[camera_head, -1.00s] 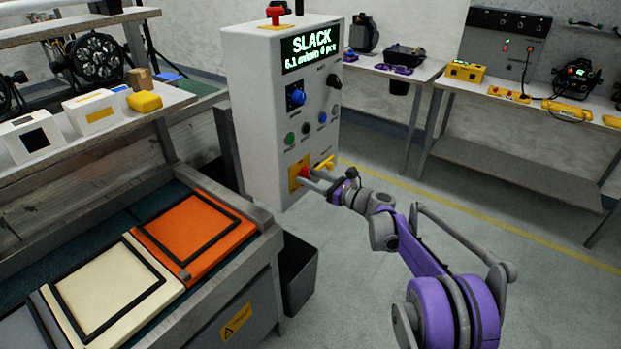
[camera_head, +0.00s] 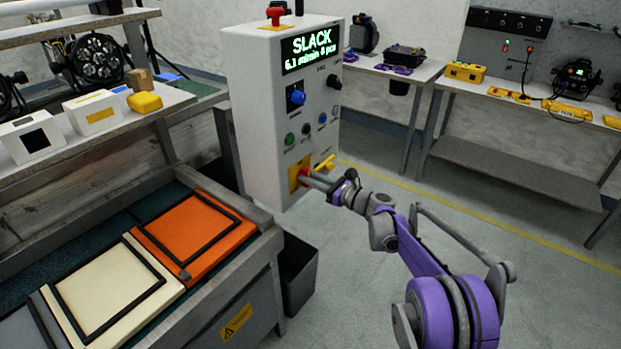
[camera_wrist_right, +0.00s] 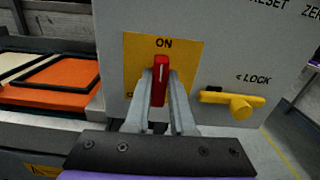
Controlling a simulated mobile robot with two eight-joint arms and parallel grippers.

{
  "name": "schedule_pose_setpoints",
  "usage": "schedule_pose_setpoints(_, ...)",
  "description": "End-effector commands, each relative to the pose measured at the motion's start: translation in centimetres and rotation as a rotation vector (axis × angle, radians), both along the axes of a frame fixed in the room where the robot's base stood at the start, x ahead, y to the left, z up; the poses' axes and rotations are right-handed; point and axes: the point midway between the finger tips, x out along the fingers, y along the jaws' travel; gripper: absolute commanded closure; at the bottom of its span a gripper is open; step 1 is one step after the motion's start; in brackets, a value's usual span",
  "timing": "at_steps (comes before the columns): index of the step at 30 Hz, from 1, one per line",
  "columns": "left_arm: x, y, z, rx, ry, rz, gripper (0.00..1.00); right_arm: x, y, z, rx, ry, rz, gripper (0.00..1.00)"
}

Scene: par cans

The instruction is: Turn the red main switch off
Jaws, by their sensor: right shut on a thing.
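The red main switch (camera_wrist_right: 160,80) is on a yellow plate (camera_wrist_right: 192,52) marked ON at its top, low on the front of the grey control cabinet (camera_head: 262,120). In the right wrist view its handle stands upright, in line with the ON mark. My right gripper (camera_wrist_right: 161,92) is shut on the switch handle, with one finger on each side. In the head view the right gripper (camera_head: 309,177) reaches the plate from the right, and its fingers partly cover the switch (camera_head: 304,171). My left gripper is not in view.
A yellow lock lever (camera_wrist_right: 236,104) marked LOCK sits just right of the switch. A conveyor with an orange panel (camera_head: 195,235) and a cream panel (camera_head: 108,290) stands left. A dark bin (camera_head: 298,272) is below the cabinet. The floor at right is open.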

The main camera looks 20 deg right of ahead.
Motion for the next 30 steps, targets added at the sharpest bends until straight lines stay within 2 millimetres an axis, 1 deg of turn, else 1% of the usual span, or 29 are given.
schedule_pose_setpoints(8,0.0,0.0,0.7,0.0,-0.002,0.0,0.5,-0.1,0.1,0.1,-0.127,-0.099,0.0,1.0)
schedule_pose_setpoints(30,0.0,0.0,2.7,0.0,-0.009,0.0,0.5,-0.3,0.4,-0.2,-0.676,-0.526,0.001,1.0)
